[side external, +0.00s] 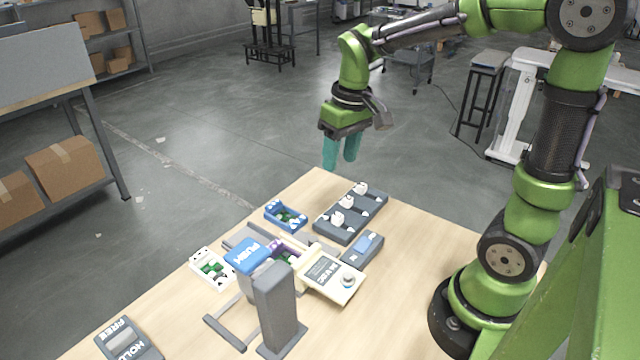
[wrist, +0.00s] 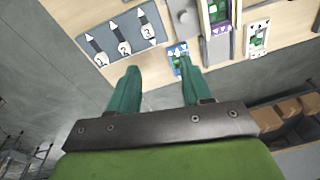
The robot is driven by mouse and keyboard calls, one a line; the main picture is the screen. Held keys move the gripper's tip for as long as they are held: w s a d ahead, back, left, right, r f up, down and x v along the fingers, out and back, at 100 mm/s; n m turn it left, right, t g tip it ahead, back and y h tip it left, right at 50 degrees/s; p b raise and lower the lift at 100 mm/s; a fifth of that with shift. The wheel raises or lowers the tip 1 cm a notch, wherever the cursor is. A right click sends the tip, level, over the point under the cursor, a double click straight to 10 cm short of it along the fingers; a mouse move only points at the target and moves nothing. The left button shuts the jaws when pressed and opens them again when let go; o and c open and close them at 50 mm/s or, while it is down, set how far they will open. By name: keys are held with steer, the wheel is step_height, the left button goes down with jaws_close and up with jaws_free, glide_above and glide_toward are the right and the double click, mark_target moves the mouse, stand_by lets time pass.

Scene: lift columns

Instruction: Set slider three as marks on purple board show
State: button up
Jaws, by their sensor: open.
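The dark slider panel (side external: 351,213) lies at the table's far edge with three white knobs in parallel slots. In the wrist view the panel (wrist: 109,41) shows arrows and numbers, too small to tell surely which is three. The purple board (side external: 285,247) is mostly hidden behind the blue PUSH block; in the wrist view the purple board (wrist: 220,28) is cut by the top edge, with green pieces, and its marks cannot be fully read. My gripper (side external: 341,153) is open and empty, above and beyond the panel, apart from it. Its teal fingers (wrist: 157,72) point toward the table.
A blue board (side external: 285,216) and a white board (side external: 211,268) with green pieces lie nearby. A grey post with a blue PUSH block (side external: 250,256), a cream device (side external: 331,276) and a small display box (side external: 363,248) crowd the middle.

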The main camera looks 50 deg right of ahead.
mark_target(338, 215)
steer(key=f, duration=0.5)
steer(key=w+d+f+n+g, duration=0.1)
steer(key=f, duration=0.5)
steer(key=d+f+n, duration=0.1)
steer(key=f, duration=0.4)
steer(key=shift+w+f, duration=0.15)
steer(key=shift+f, duration=0.1)
jaws_close()
